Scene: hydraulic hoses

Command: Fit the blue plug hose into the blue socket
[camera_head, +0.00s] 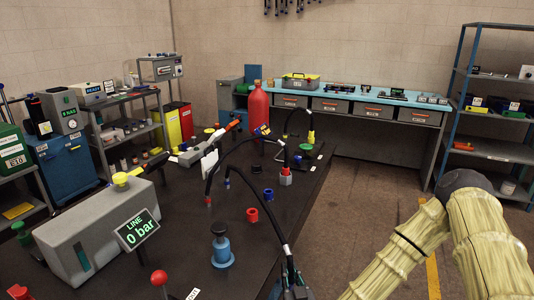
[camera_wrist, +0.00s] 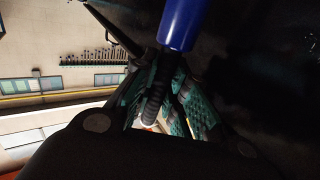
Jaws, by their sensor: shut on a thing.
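In the wrist view a blue plug (camera_wrist: 180,24) sits just beyond the fingers, on the end of a black ribbed hose (camera_wrist: 154,100). My gripper (camera_wrist: 165,85), with teal finger pads, is shut on that hose behind the plug. In the head view my gripper (camera_head: 289,272) is at the bottom, over the bench's near right part. A black hose (camera_head: 262,205) with a white band runs from it up and left to a blue fitting (camera_head: 228,182). The plug itself cannot be made out there. A small blue ring-shaped socket (camera_head: 268,194) stands on the bench, apart from and beyond my gripper.
A red socket (camera_head: 252,214) stands near the blue one. A blue-grey valve (camera_head: 222,250) and a grey unit with a "LINE 0 bar" display (camera_head: 138,229) are to the left. Other hoses arch behind, near a red bottle (camera_head: 258,108). The dark bench (camera_head: 185,235) has bare patches between.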

